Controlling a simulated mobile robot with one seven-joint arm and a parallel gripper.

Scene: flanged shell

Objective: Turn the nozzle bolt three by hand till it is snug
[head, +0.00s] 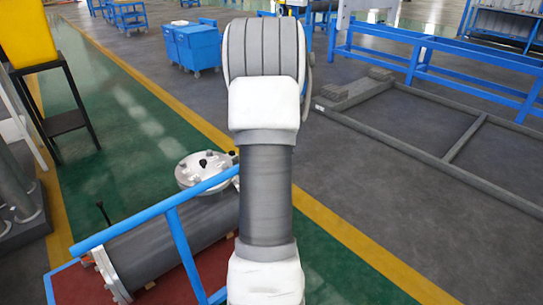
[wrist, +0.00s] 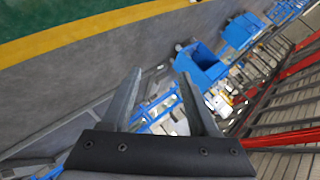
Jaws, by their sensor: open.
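The flanged shell (head: 175,250) is a dark grey cylinder lying at the lower left of the head view, with a pale end flange (head: 108,272). Its nozzle (head: 204,172) has a round silvery flange on top, with small dark bolts or fittings (head: 203,162) around it. I cannot tell which one is bolt three. My own arm hides the shell's right end and the area beside the nozzle. My gripper (wrist: 160,80) shows in the wrist view, with two fingers apart and nothing between them. It faces the wider hall, and neither shell nor nozzle shows there.
A blue rail (head: 180,250) crosses in front of the shell, which lies over a dark red base (head: 75,287). A black stand (head: 65,115) with a yellow box (head: 27,35) is at the left. A grey floor frame (head: 420,150) lies at the right. The green floor behind the shell is clear.

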